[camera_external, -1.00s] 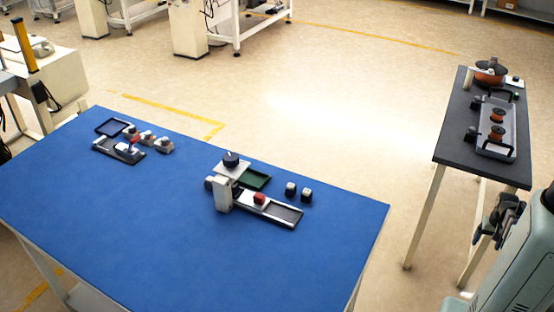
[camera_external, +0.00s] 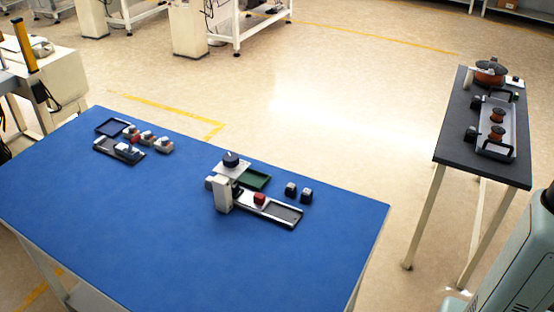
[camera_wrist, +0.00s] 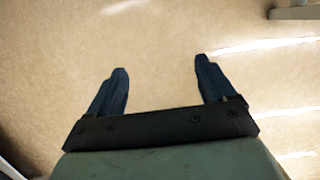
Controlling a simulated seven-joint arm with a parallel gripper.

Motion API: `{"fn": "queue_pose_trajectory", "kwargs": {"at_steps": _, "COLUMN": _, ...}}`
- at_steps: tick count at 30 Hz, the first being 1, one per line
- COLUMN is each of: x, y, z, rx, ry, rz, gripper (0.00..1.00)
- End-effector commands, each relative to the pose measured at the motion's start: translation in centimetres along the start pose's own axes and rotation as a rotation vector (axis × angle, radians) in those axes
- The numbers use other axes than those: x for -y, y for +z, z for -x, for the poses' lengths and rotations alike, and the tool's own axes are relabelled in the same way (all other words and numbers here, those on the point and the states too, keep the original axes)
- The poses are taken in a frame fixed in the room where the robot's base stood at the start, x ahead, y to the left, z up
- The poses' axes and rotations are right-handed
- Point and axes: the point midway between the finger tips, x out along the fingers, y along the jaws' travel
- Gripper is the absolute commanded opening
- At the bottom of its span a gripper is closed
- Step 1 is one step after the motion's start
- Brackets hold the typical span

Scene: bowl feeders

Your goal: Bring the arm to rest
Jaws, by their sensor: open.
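My gripper (camera_wrist: 160,72) shows in the wrist view with its two dark blue fingers spread wide apart. Nothing is between them, and only the beige floor (camera_wrist: 160,40) shows beyond. In the external view the gripper is out of sight; only a pale green part of my body shows at the lower right edge. The gripper touches nothing that I can see.
A blue table (camera_external: 130,220) bears a feeder fixture (camera_external: 222,195) with a red block (camera_external: 260,198), a green tray (camera_external: 256,180), two dark blocks and a second group of parts at its far left. A dark side table (camera_external: 455,150) at right holds orange spools. Open floor lies between the tables.

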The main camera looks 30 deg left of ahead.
Motion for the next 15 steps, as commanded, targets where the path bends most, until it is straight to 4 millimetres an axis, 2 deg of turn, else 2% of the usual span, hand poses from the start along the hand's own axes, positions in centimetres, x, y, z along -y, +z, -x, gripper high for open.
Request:
{"fn": "queue_pose_trajectory", "kwargs": {"at_steps": 1, "x": 0.0, "y": 1.2, "z": -1.4, "rx": 0.029, "ry": 0.000, "rz": 0.000, "gripper": 0.84}}
{"fn": "queue_pose_trajectory", "kwargs": {"at_steps": 6, "x": 0.0, "y": 4.8, "z": -5.3, "rx": 0.116, "ry": 0.000, "rz": -0.001, "gripper": 0.84}}
{"fn": "queue_pose_trajectory", "kwargs": {"at_steps": 15, "x": -0.1, "y": 11.8, "z": -11.2, "rx": 0.265, "ry": 0.000, "rz": -0.002, "gripper": 0.84}}
